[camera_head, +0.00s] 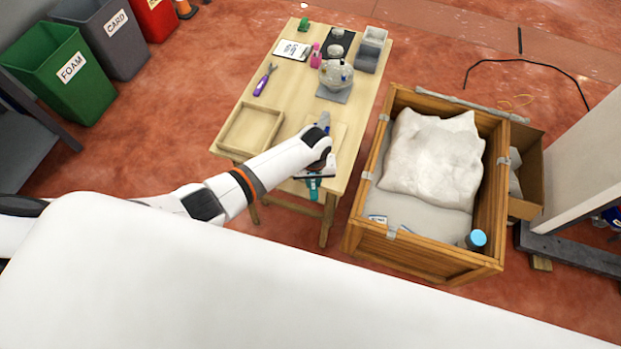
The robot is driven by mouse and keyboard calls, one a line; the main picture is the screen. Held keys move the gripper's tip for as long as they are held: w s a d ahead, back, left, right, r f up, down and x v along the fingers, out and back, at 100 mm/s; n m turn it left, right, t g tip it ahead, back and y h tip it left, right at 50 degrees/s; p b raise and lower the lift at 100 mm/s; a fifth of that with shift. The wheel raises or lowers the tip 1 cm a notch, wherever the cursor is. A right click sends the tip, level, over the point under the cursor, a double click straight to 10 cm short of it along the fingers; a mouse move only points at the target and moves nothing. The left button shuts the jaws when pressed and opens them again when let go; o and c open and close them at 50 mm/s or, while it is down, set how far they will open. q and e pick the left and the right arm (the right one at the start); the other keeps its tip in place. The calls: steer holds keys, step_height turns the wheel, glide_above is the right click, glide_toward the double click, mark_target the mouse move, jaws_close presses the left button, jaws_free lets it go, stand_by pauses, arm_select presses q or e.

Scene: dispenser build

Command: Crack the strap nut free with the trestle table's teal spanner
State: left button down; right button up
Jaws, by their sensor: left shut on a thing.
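The wooden trestle table (222,148) stands in the middle of the view. My left arm reaches over its near end, and my left gripper (316,178) is at the near edge. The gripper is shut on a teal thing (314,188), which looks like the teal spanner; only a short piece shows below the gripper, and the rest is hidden. An open wooden crate (422,252) stands to the right of the table, with grey brackets on its edges and a grey bar (458,104) along its back rim. I cannot make out the strap nut. My right gripper is not in view.
The table also carries an empty wooden tray (233,150), a purple-handled tool (265,80), a clipboard (293,50), a rounded grey object (336,74) and grey bins (371,50). The crate holds a white bag (432,155) and a blue-capped container (476,239). Labelled bins (62,80) stand at left.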

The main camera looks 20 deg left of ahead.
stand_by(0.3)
arm_select(q)
steer(key=shift+w+d+n, duration=0.25)
steer(key=shift+d+n, duration=0.2)
steer(key=shift+n, duration=0.05)
stand_by(0.4)
steer(key=shift+r+p, duration=1.1)
steer(key=shift+p, duration=0.15)
steer(key=shift+r, duration=0.9)
